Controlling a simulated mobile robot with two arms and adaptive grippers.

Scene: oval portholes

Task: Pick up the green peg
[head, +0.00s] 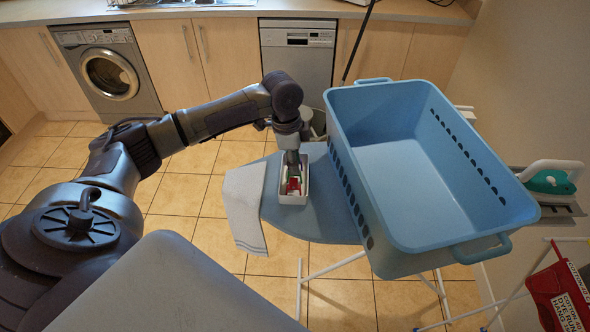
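A small white tray (305,198) stands on the blue ironing board. Inside it are small pegs; a red one (294,186) shows clearly. A bit of green shows beside the red, close under my gripper, but it is too small to tell its outline. My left gripper (293,165) reaches down from above into the far part of the tray. Its fingertips are too small and too close to the pegs to show whether they are open or shut on something. My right gripper is out of view.
A large blue laundry basket (408,185) stands on the board just right of the tray. A striped towel (246,205) hangs over the left edge. An iron (549,178) rests at the far right, above a red peg bag (560,297).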

